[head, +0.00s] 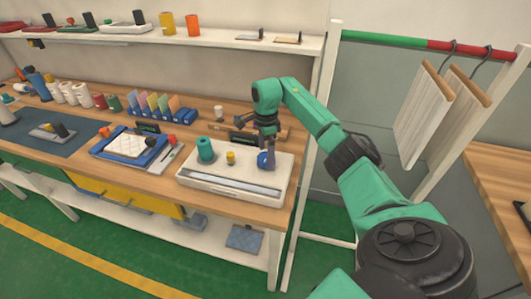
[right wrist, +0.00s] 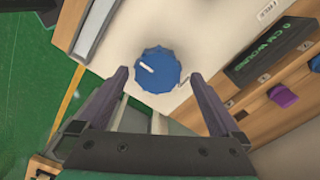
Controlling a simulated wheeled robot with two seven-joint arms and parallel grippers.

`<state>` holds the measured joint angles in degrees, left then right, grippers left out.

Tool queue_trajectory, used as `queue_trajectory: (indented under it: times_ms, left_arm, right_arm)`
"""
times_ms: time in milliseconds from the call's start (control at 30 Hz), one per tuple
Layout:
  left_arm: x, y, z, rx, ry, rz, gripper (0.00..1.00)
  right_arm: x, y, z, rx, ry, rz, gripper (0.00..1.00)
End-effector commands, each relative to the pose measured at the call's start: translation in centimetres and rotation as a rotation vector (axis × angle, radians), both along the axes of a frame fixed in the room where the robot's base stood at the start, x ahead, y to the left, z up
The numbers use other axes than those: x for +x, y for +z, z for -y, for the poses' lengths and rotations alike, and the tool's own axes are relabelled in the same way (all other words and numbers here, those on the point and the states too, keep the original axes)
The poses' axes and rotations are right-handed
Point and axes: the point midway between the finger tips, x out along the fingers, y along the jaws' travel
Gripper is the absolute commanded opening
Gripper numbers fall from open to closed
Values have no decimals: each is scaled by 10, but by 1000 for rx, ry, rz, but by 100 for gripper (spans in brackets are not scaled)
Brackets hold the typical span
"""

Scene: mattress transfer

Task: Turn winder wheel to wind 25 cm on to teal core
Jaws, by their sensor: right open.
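The blue winder wheel (head: 266,160) sits at the right end of the white winder base (head: 232,189) on the bench. In the right wrist view the wheel (right wrist: 158,70) is a ridged disc with a white mark pointing left and up. The teal core (head: 205,149) stands upright on the left of the base. A small yellow piece (head: 230,157) stands between core and wheel. My right gripper (head: 266,145) is over the wheel. In the right wrist view my right gripper (right wrist: 162,82) is open, its fingers apart at either side of the wheel's near edge. My left gripper is not in view.
A dark display (right wrist: 275,50) with green text, seemingly "0 CM WOUND", stands beside the base. A blue tray (head: 130,147) with a white pad lies left of the base. A shelf (head: 150,37) runs above the bench. A hanging rail (head: 420,44) stands right.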

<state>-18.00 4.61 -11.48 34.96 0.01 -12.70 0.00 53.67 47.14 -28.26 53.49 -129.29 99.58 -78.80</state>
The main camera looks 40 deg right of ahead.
Motion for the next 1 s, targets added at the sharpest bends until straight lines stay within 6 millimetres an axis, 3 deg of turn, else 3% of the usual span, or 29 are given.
queue_trajectory:
  times_ms: [100, 167, 400, 600, 633, 1000]
  left_arm:
    - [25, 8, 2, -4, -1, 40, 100]
    - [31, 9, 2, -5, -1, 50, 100]
    - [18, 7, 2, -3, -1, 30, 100]
    - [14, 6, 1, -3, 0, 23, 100]
    - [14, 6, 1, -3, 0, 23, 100]
    - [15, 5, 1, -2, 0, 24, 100]
  right_arm:
    - [0, -15, 0, 2, 0, 0, 100]
    - [0, -19, 0, 2, 1, 1, 100]
    - [0, -21, 0, 1, 1, 1, 100]
    - [0, -21, 0, 1, 0, 1, 24]
    - [0, -21, 0, 1, 0, 1, 15]
    - [0, -21, 0, -2, -51, 1, 15]
